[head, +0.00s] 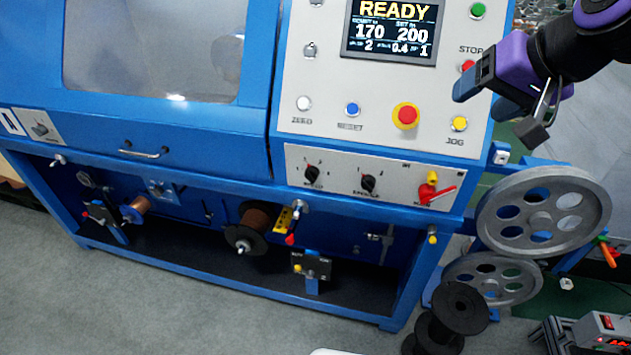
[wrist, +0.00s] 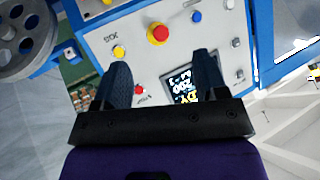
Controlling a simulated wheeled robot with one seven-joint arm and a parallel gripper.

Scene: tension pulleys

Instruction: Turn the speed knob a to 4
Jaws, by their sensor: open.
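Two black rotary knobs sit on the lower grey panel of the blue machine in the head view: a left knob (head: 312,174) and a right knob (head: 368,184). Their labels and scales are too small to read surely, so I cannot tell which is speed knob a or its exact setting. My gripper (head: 508,103) is open and empty at the upper right, in front of the machine's right edge and apart from both knobs. In the wrist view my gripper (wrist: 161,72) has its fingers spread, facing the upper button panel; the black knobs are not clearly visible there.
The display (head: 392,30) reads READY, 170 and 200. A red stop button (head: 405,116), a yellow button (head: 459,124) and a red-handled switch (head: 434,192) are nearby. Grey pulleys (head: 541,213) stick out at right. Black spools (head: 458,308) stand below them. Floor (head: 170,310) in front is clear.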

